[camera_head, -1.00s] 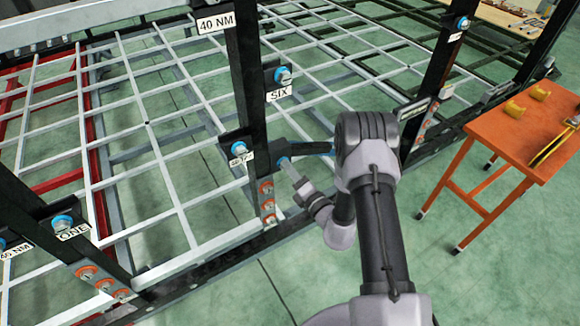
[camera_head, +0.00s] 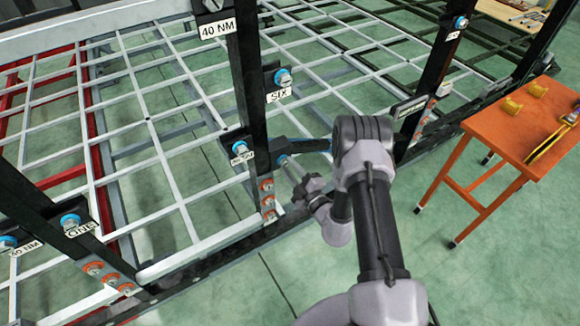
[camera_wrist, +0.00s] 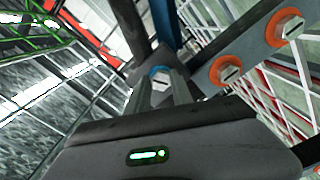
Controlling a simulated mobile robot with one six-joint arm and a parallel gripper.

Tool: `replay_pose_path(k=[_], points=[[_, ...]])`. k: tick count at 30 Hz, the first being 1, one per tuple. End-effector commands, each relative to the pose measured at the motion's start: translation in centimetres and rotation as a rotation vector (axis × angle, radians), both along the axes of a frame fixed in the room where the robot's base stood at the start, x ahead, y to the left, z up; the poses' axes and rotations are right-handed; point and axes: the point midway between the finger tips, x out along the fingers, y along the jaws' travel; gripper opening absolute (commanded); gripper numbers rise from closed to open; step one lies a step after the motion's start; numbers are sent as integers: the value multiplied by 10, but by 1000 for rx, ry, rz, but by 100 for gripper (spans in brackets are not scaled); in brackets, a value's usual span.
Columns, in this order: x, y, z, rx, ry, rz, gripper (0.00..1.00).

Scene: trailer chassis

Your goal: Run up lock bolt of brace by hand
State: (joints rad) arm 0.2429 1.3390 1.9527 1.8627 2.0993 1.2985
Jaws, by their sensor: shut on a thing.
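The lock bolt (camera_head: 283,160) shows a blue ring at the black bracket of the brace (camera_head: 308,146), just right of the black post. My gripper (camera_head: 288,167) reaches up to it from the lower right. In the wrist view my gripper (camera_wrist: 161,86) has its two grey fingers close together around the bolt's head, with the blue ring (camera_wrist: 158,70) showing just beyond the tips. The fingers hide most of the bolt, and how far it sits in its hole cannot be seen.
Orange-ringed bolts (camera_head: 267,200) line the post below the bracket; two show close by in the wrist view (camera_wrist: 229,70). An orange table (camera_head: 510,130) stands at right. Green floor is clear in front.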

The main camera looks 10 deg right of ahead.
Motion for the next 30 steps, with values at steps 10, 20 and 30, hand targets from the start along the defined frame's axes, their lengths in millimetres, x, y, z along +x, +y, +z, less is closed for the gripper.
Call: replay_pose_path(k=[10,20,30], points=[[-3,1,-4,309,109,0,0],[-3,2,-4,606,205,0,0],[-3,3,-4,914,304,-2,0]])
